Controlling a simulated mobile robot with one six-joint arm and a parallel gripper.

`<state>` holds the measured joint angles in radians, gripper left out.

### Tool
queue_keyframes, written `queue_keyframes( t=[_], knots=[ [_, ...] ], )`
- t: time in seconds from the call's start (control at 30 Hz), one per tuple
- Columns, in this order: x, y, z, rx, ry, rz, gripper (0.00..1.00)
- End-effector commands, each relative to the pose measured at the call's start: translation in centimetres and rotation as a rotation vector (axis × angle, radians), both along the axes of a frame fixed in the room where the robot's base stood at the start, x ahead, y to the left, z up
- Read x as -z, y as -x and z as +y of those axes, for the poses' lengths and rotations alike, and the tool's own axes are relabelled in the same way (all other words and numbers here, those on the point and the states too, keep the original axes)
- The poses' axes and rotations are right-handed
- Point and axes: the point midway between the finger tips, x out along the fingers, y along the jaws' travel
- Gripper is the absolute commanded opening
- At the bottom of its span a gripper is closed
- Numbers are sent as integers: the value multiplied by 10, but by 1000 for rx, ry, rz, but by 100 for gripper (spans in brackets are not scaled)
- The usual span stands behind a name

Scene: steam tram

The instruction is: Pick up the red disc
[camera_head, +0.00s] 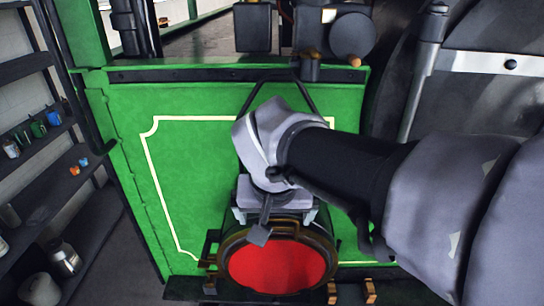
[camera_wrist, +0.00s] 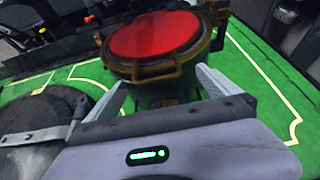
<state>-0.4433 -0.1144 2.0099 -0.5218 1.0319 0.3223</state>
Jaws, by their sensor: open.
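The red disc (camera_head: 277,268) is the round red face of a dark, brass-rimmed lamp (camera_head: 222,252) in front of the green panel, low in the middle of the head view. In the wrist view the red disc (camera_wrist: 153,35) lies beyond my fingertips, near the top middle, with the lamp's handle-like bracket (camera_wrist: 153,72) on the near side. My gripper (camera_wrist: 158,88) is open, its two pale fingers apart on either side of the lamp's lower part. In the head view my gripper (camera_head: 274,212) is just above the lamp's rim. Whether the fingers touch the lamp I cannot tell.
The green panel (camera_head: 185,165) with a cream line stands behind the lamp. Shelves (camera_head: 40,135) with cups and jars are at the left. Dark boxes (camera_head: 253,27) sit above the panel. Small brass-coloured pieces (camera_head: 370,291) are right of the lamp. A dark round boiler-like part is at right.

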Motion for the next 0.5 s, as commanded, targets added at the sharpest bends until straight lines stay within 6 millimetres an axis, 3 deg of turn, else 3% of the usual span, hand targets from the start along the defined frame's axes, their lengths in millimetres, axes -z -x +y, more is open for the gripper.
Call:
queue_keyframes(
  t=[0.3,0.5],
  knots=[
    [46,-25,-6,0,1,2,100],
    [44,-27,-6,0,0,0,100]
  ],
)
